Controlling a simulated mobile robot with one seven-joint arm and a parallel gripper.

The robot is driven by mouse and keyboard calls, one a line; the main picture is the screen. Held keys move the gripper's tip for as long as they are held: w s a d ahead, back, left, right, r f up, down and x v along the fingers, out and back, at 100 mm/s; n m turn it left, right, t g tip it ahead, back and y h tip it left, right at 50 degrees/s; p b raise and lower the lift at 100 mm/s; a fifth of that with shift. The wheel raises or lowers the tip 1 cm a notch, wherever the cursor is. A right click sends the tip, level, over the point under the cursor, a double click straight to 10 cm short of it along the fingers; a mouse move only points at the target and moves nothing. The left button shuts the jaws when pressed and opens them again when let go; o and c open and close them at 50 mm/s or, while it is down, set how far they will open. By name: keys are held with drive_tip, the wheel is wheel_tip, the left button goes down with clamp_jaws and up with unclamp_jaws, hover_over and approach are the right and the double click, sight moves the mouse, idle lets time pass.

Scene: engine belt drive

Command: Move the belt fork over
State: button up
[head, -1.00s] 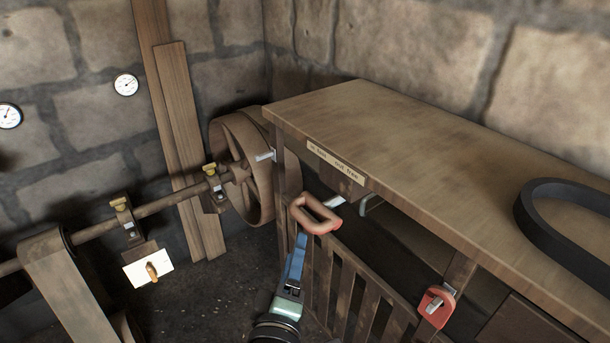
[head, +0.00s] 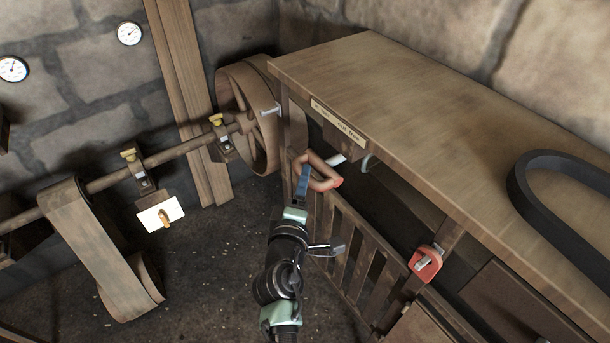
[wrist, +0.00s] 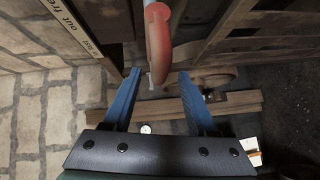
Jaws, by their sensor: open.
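A red D-shaped handle (head: 323,180) sits under the workbench edge, at the end of a pale rod (head: 337,160), just below a lettered strip (head: 339,122). I take it to be the belt fork's handle. My gripper (head: 303,172) has its blue fingers up at the left side of this handle. In the wrist view the red handle (wrist: 157,40) shows end-on, between and beyond the two open blue fingers (wrist: 158,74). I cannot tell whether either finger touches it. The fork's far end is hidden under the bench.
The workbench (head: 400,90) carries a dark belt loop (head: 540,205). A slatted gate (head: 345,245) stands below, with a red lock-like piece (head: 426,262) to its right. A wooden pulley (head: 245,115) and shaft with a belt (head: 90,240) stand left. The floor (head: 215,260) between is clear.

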drive_tip(key=shift+w+d+f, duration=0.1)
drive_tip(key=shift+w+d, duration=0.05)
drive_tip(key=shift+w, duration=0.65)
drive_tip(key=shift+w+d+f, duration=0.1)
drive_tip(key=shift+w, duration=0.7)
clamp_jaws()
